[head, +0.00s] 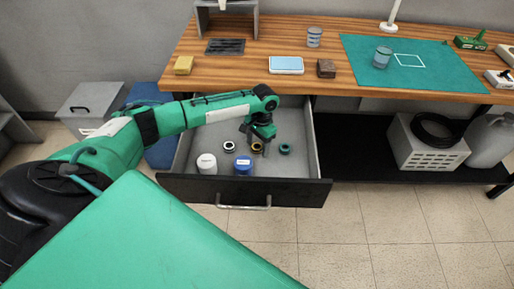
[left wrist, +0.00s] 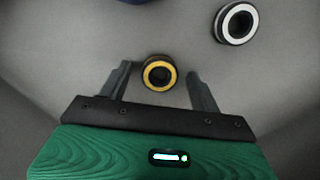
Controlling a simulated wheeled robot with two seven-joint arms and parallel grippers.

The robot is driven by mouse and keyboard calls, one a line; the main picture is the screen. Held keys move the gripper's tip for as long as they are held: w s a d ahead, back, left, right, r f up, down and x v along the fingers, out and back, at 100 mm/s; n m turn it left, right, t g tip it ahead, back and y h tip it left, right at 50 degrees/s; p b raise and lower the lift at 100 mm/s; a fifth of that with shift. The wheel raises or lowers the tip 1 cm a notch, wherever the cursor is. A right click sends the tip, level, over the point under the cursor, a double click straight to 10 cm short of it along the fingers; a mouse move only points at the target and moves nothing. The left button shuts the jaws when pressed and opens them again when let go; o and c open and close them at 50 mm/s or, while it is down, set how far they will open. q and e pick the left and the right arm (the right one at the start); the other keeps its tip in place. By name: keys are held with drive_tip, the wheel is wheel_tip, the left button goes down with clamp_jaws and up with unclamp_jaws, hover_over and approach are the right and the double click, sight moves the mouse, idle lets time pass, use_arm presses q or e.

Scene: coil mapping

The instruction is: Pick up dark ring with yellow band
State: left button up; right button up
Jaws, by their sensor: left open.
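The dark ring with a yellow band (head: 256,147) lies on the floor of the open drawer (head: 290,195) in the head view. It also shows in the left wrist view (left wrist: 159,87), lying flat between the two fingers. My left gripper (head: 260,150) points down into the drawer over this ring and partly hides it. In the left wrist view my left gripper (left wrist: 160,85) is open, with a gap on both sides of the ring. Whether the fingertips are at the ring's height I cannot tell. My right gripper is not in view.
A dark ring with a white band (left wrist: 236,23) lies nearby in the drawer. A green ring (head: 285,148) is right of the gripper. A white jar (head: 207,164) and a blue jar (head: 243,166) stand near the drawer front. The wooden tabletop (head: 260,73) overhangs behind.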

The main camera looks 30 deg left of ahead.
use_arm(q)
drive_tip(key=c, duration=1.1)
drive_tip(key=shift+r, duration=0.1)
